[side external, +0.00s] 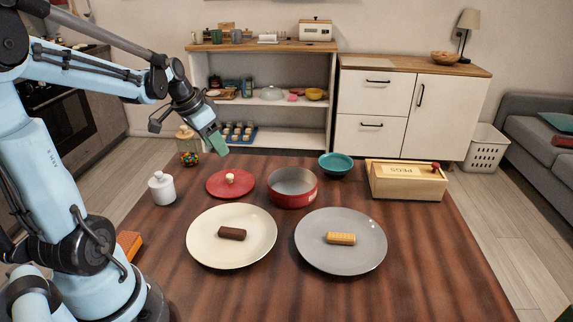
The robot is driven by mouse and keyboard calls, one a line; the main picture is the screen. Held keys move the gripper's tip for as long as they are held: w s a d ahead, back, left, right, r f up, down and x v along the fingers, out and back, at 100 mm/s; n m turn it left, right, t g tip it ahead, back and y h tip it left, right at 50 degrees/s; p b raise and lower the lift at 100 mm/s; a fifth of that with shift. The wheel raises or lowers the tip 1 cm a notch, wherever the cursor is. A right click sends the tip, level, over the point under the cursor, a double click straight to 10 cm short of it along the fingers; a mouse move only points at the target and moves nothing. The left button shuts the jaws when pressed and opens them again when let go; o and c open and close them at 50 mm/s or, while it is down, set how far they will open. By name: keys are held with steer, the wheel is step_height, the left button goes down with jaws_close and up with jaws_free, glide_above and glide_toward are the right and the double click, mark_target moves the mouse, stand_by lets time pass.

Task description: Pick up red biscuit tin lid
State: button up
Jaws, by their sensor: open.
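The red biscuit tin lid (217,187) lies flat on the wooden table, left of the red tin, with a cream knob (230,178) on top. The round red biscuit tin (293,188) stands uncovered to its right. My gripper (219,146) is open and empty, above and behind the lid, apart from it. Its fingers look greenish, and the gap between them is hard to see from this side.
A cream plate (207,256) with a brown biscuit and a grey plate (317,260) with a yellow biscuit stand in front. A white lidded jar (162,188), a candy jar (188,147), a teal bowl (336,164) and a PEGS box (406,187) stand around. The table's front is clear.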

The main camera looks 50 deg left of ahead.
mark_target(229, 175)
steer(key=shift+s+a+x, duration=0.15)
steer(key=shift+a+x, duration=0.25)
steer(key=shift+x, duration=1.65)
steer(key=shift+s+a+x, duration=0.15)
steer(key=shift+a+x, duration=0.25)
steer(key=shift+x, duration=1.7)
steer(key=shift+s+a+x, duration=0.2)
steer(key=shift+a+x, duration=0.2)
steer(key=shift+x, duration=1.65)
steer(key=shift+f, duration=0.15)
jaws_close()
